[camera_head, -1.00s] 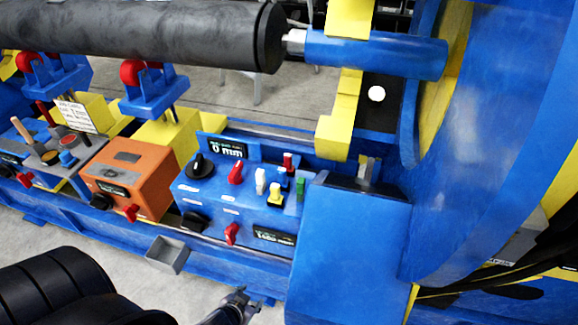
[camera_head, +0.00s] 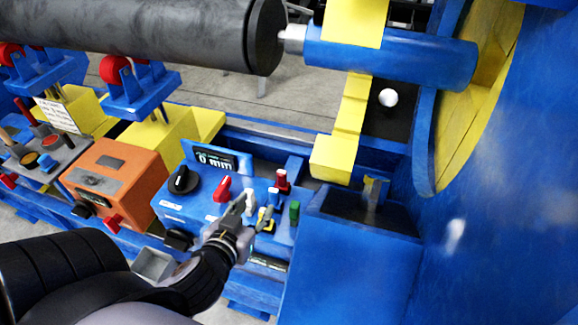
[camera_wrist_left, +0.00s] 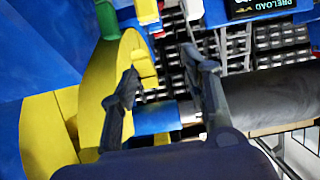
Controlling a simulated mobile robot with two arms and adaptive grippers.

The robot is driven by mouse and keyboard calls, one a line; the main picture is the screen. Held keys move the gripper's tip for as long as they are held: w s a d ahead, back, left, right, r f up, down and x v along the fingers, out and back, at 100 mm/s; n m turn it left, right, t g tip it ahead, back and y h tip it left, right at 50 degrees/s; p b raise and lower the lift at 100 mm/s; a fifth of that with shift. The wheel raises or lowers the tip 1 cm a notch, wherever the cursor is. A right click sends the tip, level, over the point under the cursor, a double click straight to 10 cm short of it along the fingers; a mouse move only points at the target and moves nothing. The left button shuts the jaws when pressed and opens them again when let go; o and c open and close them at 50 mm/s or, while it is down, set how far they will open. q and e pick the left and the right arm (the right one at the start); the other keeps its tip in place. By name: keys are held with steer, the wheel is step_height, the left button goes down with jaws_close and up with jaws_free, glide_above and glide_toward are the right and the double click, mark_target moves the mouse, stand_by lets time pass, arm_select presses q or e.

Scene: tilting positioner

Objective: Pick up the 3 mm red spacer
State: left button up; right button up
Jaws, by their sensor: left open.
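The red spacer (camera_head: 282,180) stands upright at the back right of the blue control box (camera_head: 196,207), behind a small blue piece (camera_head: 273,197). My right gripper is not in view.
A red knob (camera_head: 222,188) and a black knob (camera_head: 183,180) rise from the box, left of my gripper. An orange box (camera_head: 112,178) stands farther left. A yellow bracket (camera_head: 332,157) and a large blue housing (camera_head: 350,255) flank the pieces on the right.

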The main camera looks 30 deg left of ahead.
arm_select(q)
glide_toward(280, 175)
steer(key=p+x, duration=0.1)
steer(key=x, duration=0.2)
steer(key=shift+w+a+r, duration=0.1)
steer(key=shift+w, duration=0.4)
steer(key=shift+w+a+f, duration=0.1)
steer(key=shift+w+f, duration=0.1)
steer(key=shift+w, duration=0.1)
steer(key=x, duration=0.3)
steer(key=shift+w+f, duration=0.25)
steer(key=shift+f, duration=0.05)
steer(key=shift+w+a+f, duration=0.1)
steer(key=shift+w+f, duration=0.1)
steer(key=shift+w, duration=0.15)
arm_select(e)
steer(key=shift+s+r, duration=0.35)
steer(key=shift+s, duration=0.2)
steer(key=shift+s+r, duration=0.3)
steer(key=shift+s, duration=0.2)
